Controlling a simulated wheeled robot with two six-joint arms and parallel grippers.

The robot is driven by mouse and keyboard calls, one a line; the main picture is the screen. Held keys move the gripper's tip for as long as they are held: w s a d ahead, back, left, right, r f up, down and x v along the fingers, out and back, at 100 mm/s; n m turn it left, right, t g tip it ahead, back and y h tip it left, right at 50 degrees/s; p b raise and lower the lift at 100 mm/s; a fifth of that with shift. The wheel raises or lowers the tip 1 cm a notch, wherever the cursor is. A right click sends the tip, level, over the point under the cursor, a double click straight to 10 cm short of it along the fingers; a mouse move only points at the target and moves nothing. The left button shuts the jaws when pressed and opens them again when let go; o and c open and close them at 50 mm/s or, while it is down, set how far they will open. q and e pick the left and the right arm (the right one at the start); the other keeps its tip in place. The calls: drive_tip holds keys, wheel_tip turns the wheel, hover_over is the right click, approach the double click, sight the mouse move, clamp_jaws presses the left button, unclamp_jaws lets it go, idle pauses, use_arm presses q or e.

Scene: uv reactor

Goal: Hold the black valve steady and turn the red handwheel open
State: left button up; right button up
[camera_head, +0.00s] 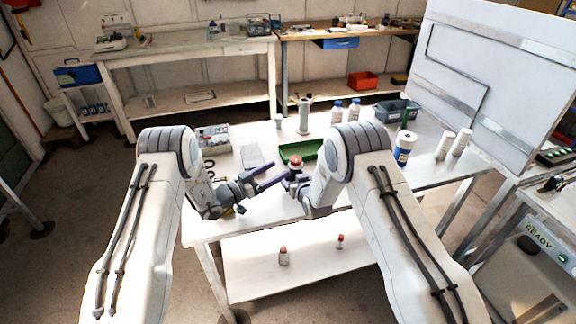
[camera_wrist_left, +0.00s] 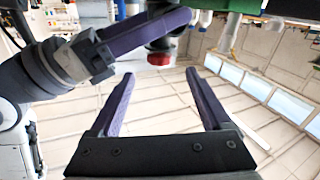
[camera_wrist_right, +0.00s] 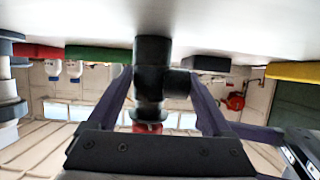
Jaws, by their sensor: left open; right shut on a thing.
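The black valve (camera_wrist_right: 152,72) stands between the fingers of my right gripper (camera_wrist_right: 155,75), which is shut on its body. In the head view my right gripper (camera_head: 291,178) largely hides the valve. The red handwheel (camera_head: 296,161) sits on the valve's top. It also shows in the right wrist view (camera_wrist_right: 147,128), and in the left wrist view (camera_wrist_left: 158,59) beyond the fingertips. My left gripper (camera_wrist_left: 160,73) is open and empty. In the head view my left gripper (camera_head: 278,170) points at the handwheel from the left, with a small gap apparent.
A green tray (camera_head: 298,150) lies just behind the valve on the white table (camera_head: 262,212). White bottles (camera_head: 337,110), a blue-labelled container (camera_head: 404,148) and a grey bin (camera_head: 396,110) stand farther right. Two red-topped items (camera_head: 284,256) are on the lower shelf.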

sight(290, 162)
use_arm(q)
drive_tip(key=w+a+n+g+h, duration=0.25)
drive_tip(key=n+g, duration=0.35)
drive_tip(key=n, duration=2.4)
drive_tip(key=shift+h, duration=0.35)
drive_tip(key=x, duration=0.9)
drive_tip(key=shift+w+d+f, duration=0.1)
drive_tip(key=shift+d, duration=0.3)
